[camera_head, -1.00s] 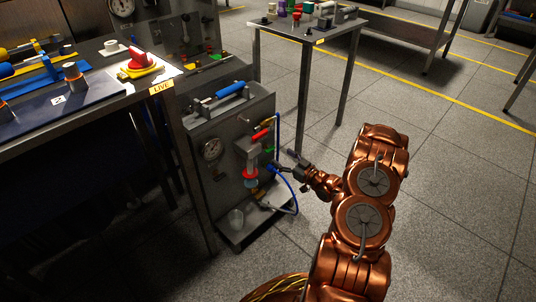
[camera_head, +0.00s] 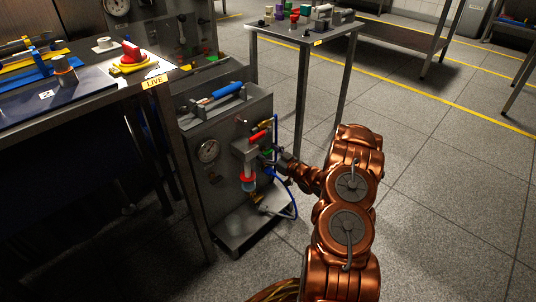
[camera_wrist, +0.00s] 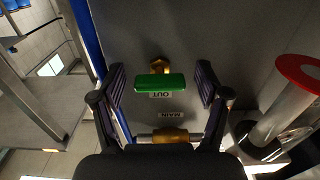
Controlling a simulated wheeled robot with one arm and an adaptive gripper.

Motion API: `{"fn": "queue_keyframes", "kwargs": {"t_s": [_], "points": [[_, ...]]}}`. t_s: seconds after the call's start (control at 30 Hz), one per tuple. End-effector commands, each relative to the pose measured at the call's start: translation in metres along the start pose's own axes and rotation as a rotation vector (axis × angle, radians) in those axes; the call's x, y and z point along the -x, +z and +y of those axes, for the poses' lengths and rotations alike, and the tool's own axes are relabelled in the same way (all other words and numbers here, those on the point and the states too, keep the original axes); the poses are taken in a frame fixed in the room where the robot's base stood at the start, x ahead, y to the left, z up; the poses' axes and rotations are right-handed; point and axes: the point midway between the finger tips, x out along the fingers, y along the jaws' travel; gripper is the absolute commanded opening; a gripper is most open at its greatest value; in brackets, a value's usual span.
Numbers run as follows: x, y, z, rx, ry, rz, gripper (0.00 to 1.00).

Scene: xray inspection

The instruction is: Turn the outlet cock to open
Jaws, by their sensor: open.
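The outlet cock has a green handle (camera_wrist: 160,81) on a brass body (camera_wrist: 158,65). It sits on the grey panel above an upside-down OUT label in the wrist view. The green handle lies crosswise in that view. My gripper (camera_wrist: 161,84) is open, with one dark finger on each side of the handle and gaps at both ends. In the head view, my gripper (camera_head: 277,160) is close to the right part of the grey test unit (camera_head: 224,190). There the green handle is small and partly hidden by the gripper.
A red-handled cock (camera_head: 258,136) sits above on the unit. A blue hose (camera_head: 295,205) loops at its right side. In the wrist view, a clear tube with a red ring (camera_wrist: 298,72) stands to the right. A brass fitting (camera_wrist: 162,136) lies below the MAIN label.

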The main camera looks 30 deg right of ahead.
Motion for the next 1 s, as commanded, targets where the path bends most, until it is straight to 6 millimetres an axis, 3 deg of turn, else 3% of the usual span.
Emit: {"fn": "queue_keyframes", "kwargs": {"t_s": [0.2,0.77,1.0], "points": [[-0.0003,-0.0003,0.0000,0.001,0.000,0.000,0.75],[-0.0001,-0.0002,0.0001,0.001,0.000,0.000,0.17],[0.0000,-0.0010,0.0002,0.016,0.000,-0.001,0.14]]}}
